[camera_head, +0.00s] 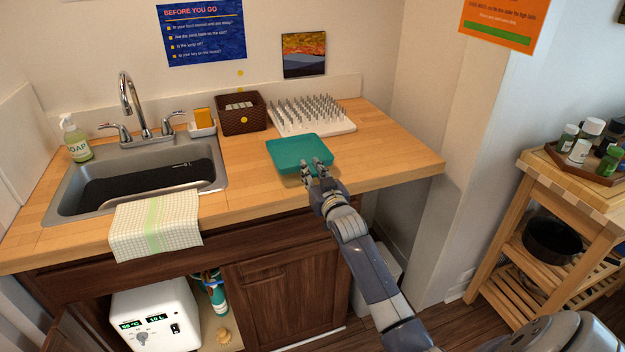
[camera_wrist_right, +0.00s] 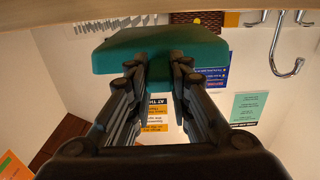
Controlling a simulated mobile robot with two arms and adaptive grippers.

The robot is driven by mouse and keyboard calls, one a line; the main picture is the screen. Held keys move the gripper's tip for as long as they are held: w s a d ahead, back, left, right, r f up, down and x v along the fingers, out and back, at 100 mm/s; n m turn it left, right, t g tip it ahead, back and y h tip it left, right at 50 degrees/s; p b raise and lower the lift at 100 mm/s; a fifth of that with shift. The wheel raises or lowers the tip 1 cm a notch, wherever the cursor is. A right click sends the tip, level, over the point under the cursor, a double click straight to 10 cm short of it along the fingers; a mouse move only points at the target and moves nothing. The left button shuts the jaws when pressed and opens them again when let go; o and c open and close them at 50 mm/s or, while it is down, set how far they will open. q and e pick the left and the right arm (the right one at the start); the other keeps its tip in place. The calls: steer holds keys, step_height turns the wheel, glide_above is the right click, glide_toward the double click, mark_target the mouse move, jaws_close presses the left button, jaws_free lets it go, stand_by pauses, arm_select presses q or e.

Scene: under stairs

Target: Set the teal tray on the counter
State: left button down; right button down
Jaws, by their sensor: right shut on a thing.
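The teal tray (camera_head: 297,150) is level over the wooden counter (camera_head: 390,153), to the right of the sink and in front of the spiked white rack. My right gripper (camera_head: 316,168) is shut on the tray's near right edge. In the right wrist view, which looks upside down, the tray (camera_wrist_right: 157,42) sits between the two dark fingers (camera_wrist_right: 157,62). I cannot tell whether the tray's underside touches the counter. My left gripper is not in view.
The spiked white rack (camera_head: 311,115) and a brown basket (camera_head: 241,113) stand behind the tray. The sink (camera_head: 135,184) is at left, with a checked towel (camera_head: 155,224) over its front. The counter right of the tray is clear. A wooden cart (camera_head: 545,195) stands at right.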

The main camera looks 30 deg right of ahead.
steer(key=shift+w+d+f, duration=0.1)
steer(key=shift+d, duration=0.05)
steer(key=shift+f, duration=1.65)
steer(key=c, duration=1.5)
jaws_free()
steer(key=shift+f, duration=0.15)
steer(key=shift+o, duration=0.2)
steer(key=v, duration=1.2)
